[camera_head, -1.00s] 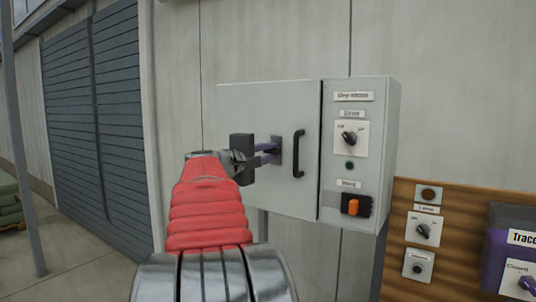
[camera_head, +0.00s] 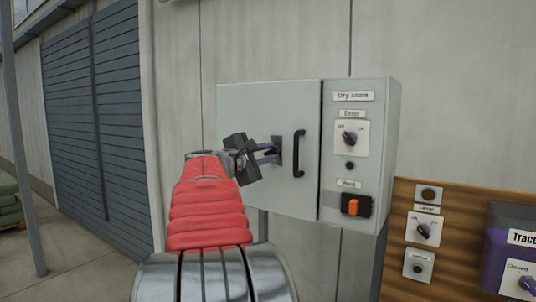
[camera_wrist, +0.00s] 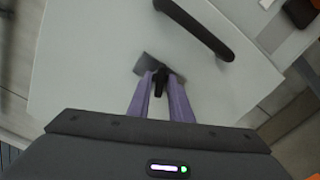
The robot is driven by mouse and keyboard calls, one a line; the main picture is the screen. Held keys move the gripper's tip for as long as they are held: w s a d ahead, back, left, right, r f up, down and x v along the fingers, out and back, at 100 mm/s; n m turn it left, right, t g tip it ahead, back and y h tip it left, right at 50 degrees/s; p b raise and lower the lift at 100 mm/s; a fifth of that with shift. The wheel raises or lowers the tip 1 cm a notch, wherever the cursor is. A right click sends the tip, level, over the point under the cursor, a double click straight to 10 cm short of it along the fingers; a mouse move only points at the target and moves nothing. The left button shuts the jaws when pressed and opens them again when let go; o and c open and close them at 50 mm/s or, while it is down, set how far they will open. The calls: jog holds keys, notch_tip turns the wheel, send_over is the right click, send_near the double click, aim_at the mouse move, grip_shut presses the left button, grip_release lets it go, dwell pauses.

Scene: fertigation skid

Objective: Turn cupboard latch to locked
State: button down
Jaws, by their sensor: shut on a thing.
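The cupboard (camera_head: 245,110) is a light grey box on the wall with a shut door and a black bar handle (camera_head: 298,154). The latch (camera_wrist: 161,80) is a small dark knob on a grey plate, left of the handle in the head view. My gripper (camera_head: 274,152) has purple fingers, and they are shut on the latch knob. In the wrist view the fingers (camera_wrist: 162,88) close around the knob from both sides, and the plate and handle (camera_wrist: 195,28) look tilted against the fingers. In the head view the fingers and my arm hide most of the latch.
Right of the door a panel carries a rotary switch (camera_head: 350,138), a dark green button (camera_head: 349,166) and an orange rocker (camera_head: 354,206).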

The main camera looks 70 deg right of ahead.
jog(key=n, duration=0.6)
jog(key=shift+f+n, duration=0.25)
jog(key=shift+n, duration=0.05)
jog(key=n, duration=0.6)
jog(key=shift+d, duration=0.1)
jog(key=shift+n, duration=0.3)
jog(key=c, duration=1.8)
grip_release()
jog(key=shift+c, duration=0.2)
jog(key=shift+r, duration=0.1)
